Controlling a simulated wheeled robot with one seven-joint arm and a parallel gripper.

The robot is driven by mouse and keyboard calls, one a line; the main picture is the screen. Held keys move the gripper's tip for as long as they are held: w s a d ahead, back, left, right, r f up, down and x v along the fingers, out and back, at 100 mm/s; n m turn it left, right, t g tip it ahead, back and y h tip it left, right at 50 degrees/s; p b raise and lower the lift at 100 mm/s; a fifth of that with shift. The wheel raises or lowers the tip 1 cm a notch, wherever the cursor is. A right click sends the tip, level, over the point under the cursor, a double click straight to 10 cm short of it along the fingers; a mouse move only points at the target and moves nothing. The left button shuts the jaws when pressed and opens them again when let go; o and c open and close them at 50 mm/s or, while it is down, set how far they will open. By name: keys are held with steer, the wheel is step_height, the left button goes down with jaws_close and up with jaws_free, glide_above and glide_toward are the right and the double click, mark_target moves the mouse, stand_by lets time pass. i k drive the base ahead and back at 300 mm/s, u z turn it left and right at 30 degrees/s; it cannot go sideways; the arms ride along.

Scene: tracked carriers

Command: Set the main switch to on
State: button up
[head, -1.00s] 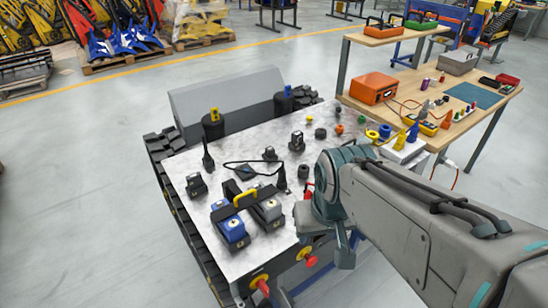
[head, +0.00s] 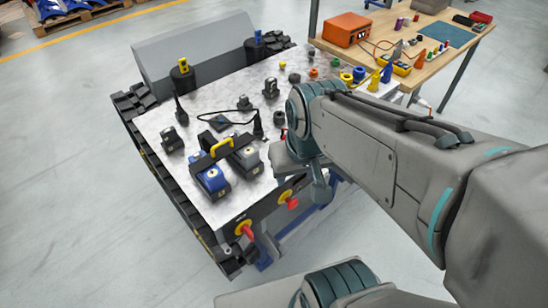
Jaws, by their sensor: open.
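Two red rotary handles on yellow plates sit on the dark front face of the tracked carrier (head: 185,205). The left red switch (head: 247,231) is near the carrier's front corner, and the right red switch (head: 290,202) is further along the same face. Their labels are too small to read, so I cannot tell which is the main switch or its setting. My arm reaches in from the right and bends above the carrier's right side. Another part of my arm shows at the bottom. My gripper's fingers are not in view.
The carrier's light top (head: 165,118) bears a blue block (head: 211,180), a grey block (head: 245,158), a yellow handle (head: 221,145) and several dark fittings. A wooden bench (head: 400,60) with an orange box (head: 346,29) stands behind right. The floor at the front left is clear.

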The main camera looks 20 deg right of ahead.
mark_target(245, 228)
steer(key=z, duration=0.1)
steer(key=k, duration=1.1)
steer(key=u, duration=0.35)
